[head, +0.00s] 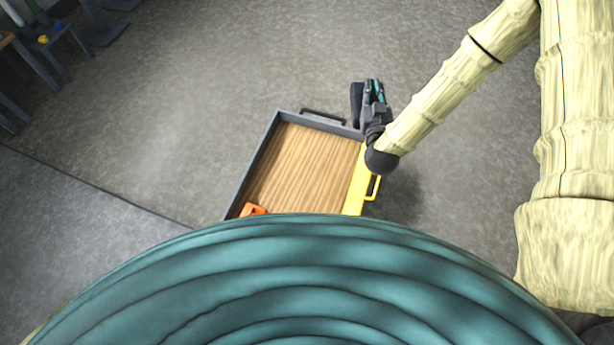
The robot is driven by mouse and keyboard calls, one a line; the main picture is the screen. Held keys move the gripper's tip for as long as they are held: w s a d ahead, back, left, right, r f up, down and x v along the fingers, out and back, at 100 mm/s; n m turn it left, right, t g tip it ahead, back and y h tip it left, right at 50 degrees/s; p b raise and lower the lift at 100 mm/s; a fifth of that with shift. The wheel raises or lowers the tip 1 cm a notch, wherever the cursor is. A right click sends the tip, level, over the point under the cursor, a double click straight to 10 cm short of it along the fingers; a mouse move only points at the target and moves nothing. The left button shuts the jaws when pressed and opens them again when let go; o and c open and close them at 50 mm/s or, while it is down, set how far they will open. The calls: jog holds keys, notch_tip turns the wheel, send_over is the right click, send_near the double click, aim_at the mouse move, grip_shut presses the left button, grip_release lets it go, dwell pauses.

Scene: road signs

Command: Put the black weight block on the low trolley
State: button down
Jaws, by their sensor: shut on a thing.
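The low trolley (264,150) is a shallow dark grey tray with a wood-coloured bed and a yellow strip along its right side. The fingers partly hide the block. How high it hangs is hard to tell. My own teal body covers the lower part of the trolley.
An orange object (252,210) sits at the trolley's lower left corner. A dark handle (323,116) is at its upper edge and a yellow handle (374,188) at its right. The visible wooden bed is otherwise clear. Dark furniture (40,60) stands at upper left.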

jog(key=s+a+f+n+g+y+b, duration=0.1)
jog(key=a+f+n+y+b, duration=0.15)
jog(key=f+b, duration=1.1)
jog(key=a+f+n+y+b, duration=0.1)
jog(key=a+f+y+b, duration=0.15)
jog(key=f+b, duration=1.15)
jog(key=s+a+f+n+g+y+b, duration=0.1)
jog(key=f+n+y+b, duration=0.15)
jog(key=f+b, duration=1.15)
jog(key=shift+m+y, duration=0.3)
jog(key=shift+y, duration=0.05)
jog(key=shift+w+a+f+b, duration=0.8)
jog(key=shift+w+a+f, duration=0.85)
jog(key=shift+w, duration=0.4)
jog(key=shift+w+a+f+b, duration=0.8)
jog(key=shift+w+a+f, duration=0.7)
jog(key=shift+w+a, duration=0.45)
jog(key=shift+w+a+f+b, duration=0.8)
jog(key=shift+w+a+f, duration=0.8)
jog(key=shift+w, duration=0.6)
jog(key=shift+r, duration=0.15)
